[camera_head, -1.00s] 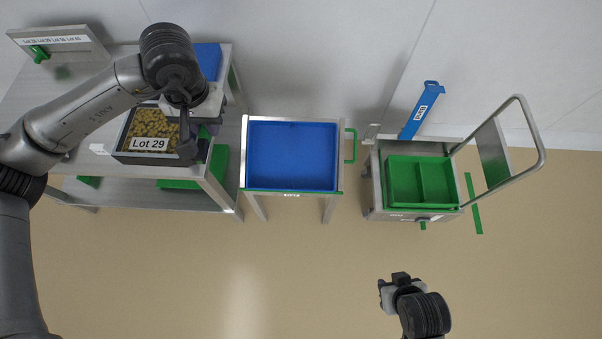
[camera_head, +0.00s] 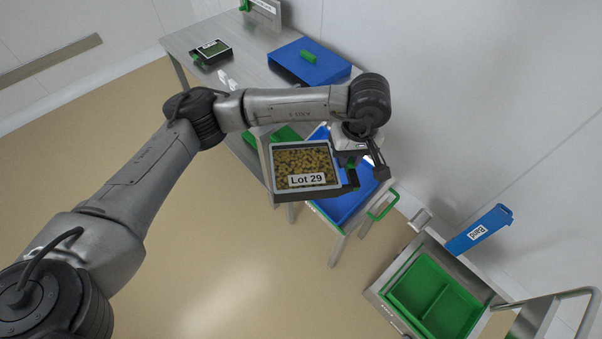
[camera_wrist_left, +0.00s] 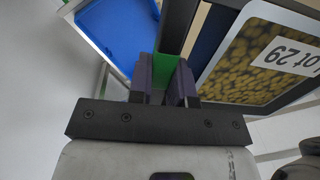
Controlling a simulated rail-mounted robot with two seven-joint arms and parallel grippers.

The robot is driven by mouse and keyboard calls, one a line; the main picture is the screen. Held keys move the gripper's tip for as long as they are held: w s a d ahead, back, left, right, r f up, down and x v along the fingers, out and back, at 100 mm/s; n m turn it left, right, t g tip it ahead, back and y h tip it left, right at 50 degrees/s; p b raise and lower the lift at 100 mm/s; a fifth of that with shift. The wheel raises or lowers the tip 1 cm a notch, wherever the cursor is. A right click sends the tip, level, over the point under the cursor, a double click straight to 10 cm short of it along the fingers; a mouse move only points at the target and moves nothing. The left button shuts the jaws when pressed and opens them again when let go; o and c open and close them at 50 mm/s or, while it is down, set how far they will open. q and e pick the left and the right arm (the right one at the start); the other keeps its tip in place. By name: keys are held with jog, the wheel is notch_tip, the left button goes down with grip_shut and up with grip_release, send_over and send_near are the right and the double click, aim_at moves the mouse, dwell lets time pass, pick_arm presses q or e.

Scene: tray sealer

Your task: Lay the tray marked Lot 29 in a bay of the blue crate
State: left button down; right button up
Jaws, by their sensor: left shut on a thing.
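The tray marked Lot 29 (camera_head: 300,193) is a dark tray of yellow-brown pieces under a clear top with a white label. My left gripper (camera_head: 354,173) is shut on a green part at the tray's side and holds the tray in the air, roughly level. In the left wrist view, the fingers (camera_wrist_left: 163,80) close on this green part, with the tray's label (camera_wrist_left: 288,56) at the right. An open blue container (camera_head: 347,208) on a stand lies below, partly hidden by the tray and gripper; no bays can be made out in it. My right gripper is out of view.
A steel table (camera_head: 195,38) at the back holds a blue box with a green handle (camera_head: 308,57) and another small dark labelled tray (camera_head: 211,54). A cart at lower right carries a green two-compartment crate (camera_head: 432,297). A blue holder (camera_head: 480,228) labelled Band is near the wall.

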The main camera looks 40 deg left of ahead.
pick_arm(q)
jog(key=w+a+f+m+t+b, duration=0.2)
jog(key=a+f+m+b, duration=0.3)
jog(key=f+m, duration=0.4)
jog(key=w+a+f+m+t+b, duration=0.1)
jog(key=w+a+f+m+b, duration=0.2)
jog(key=a+f+m, duration=0.5)
jog(key=w+a+f+m+t+h+b, duration=0.1)
jog(key=a+f+m+b, duration=0.5)
jog(key=f+m, duration=0.6)
jog(key=shift+w+a+f+t+b, duration=0.1)
jog(key=shift+w+a+f+t, duration=0.15)
jog(key=shift+f, duration=1.1)
jog(key=shift+w+a+f+t+b, duration=0.15)
jog(key=shift+w+f+t, duration=0.15)
jog(key=shift+f, duration=1.1)
jog(key=shift+w+a+f+t+b, duration=0.1)
jog(key=shift+w+a+f+t, duration=0.15)
jog(key=shift+f, duration=1.1)
jog(key=shift+b+x, duration=0.8)
jog(key=shift+x, duration=0.25)
jog(key=shift+d+p, duration=0.1)
jog(key=shift+p, duration=0.25)
